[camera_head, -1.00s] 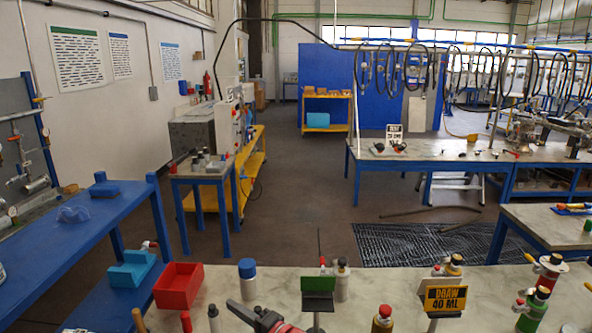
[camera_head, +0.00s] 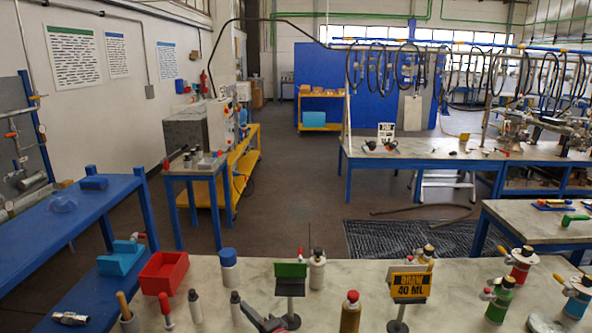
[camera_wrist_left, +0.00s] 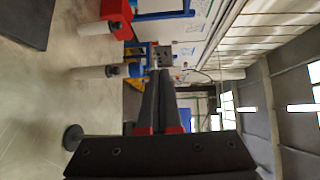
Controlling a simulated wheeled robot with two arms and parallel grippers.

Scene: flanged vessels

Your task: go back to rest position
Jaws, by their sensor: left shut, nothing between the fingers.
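My left gripper (camera_head: 262,321) shows at the bottom edge of the head view, over the near bench (camera_head: 330,318), just in front of the stand with the green plate (camera_head: 290,270). In the left wrist view its two dark fingers (camera_wrist_left: 158,97) lie together, shut with nothing between them. Most of my left arm is below the head view. My right gripper is not in view.
On the bench stand a red bin (camera_head: 163,272), a blue-capped bottle (camera_head: 229,267), a brown bottle (camera_head: 350,312), a yellow "DRAW 40 ML" sign (camera_head: 410,285) and several valved vessels at the right. A blue table (camera_head: 75,215) is at the left. Open floor lies beyond.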

